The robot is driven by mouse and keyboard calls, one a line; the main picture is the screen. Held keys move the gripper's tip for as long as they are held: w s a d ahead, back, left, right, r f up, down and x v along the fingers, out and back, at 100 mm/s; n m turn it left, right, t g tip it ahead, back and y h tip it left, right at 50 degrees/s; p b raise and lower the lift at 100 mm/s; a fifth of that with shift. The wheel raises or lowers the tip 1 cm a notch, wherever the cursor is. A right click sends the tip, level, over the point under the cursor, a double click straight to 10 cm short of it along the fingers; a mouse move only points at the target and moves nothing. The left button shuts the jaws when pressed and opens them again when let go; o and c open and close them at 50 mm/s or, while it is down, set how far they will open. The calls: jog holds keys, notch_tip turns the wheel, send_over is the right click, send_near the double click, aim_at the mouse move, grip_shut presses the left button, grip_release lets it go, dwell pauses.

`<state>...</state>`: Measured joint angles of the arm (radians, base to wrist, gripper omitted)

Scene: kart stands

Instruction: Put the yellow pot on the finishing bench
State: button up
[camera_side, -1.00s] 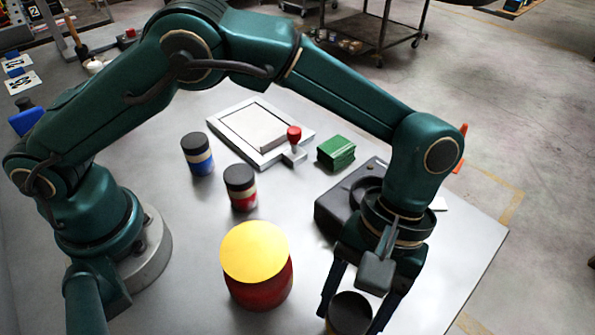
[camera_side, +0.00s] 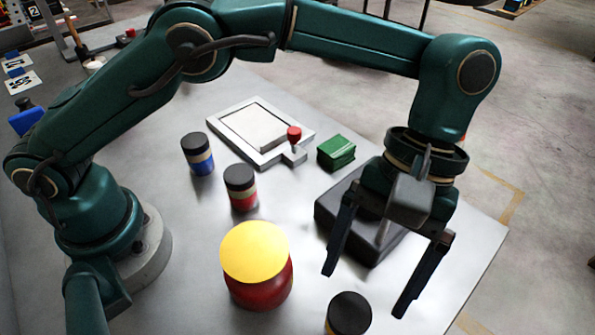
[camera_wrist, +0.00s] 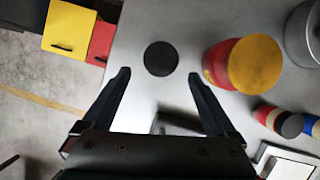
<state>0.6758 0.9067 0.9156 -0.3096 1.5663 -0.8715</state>
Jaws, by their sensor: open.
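A pot with a dark lid (camera_side: 348,312) stands upright at the bottom edge of the side view, cut off there. A little yellow shows under its lid, so it looks like the yellow pot. In the wrist view only its round dark lid (camera_wrist: 161,58) shows, just beyond and between my fingertips. My gripper (camera_side: 363,294) is open and empty, pointing down above the pot and apart from it. Its two fingers also show in the wrist view (camera_wrist: 159,74). I cannot tell which thing is the finishing bench.
A red drum with a yellow top (camera_side: 256,252) stands left of the pot. Blue-banded (camera_side: 198,155) and red-banded (camera_side: 241,188) pots stand farther back. A white framed tray (camera_side: 225,118), a green stack (camera_side: 336,152) and a black box (camera_side: 332,212) lie behind. The table's right edge is near.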

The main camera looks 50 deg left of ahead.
jog(key=shift+v, duration=0.8)
jog(key=w+a+r+t+h, duration=0.1)
jog(key=w+a+r+t, duration=0.25)
jog(key=a+r, duration=0.6)
jog(key=s+a+f+m+t+y, duration=0.1)
jog(key=s+a+f+t, duration=0.1)
jog(key=a, duration=0.5)
jog(key=s+a+f+m+t+y, duration=0.1)
jog(key=s+a+t, duration=0.3)
jog(key=s+a, duration=0.2)
jog(key=a, duration=0.2)
jog(key=shift+a+f+m, duration=0.3)
jog(key=shift+f, duration=0.1)
jog(key=shift+s+t, duration=0.15)
jog(key=shift+t, duration=0.1)
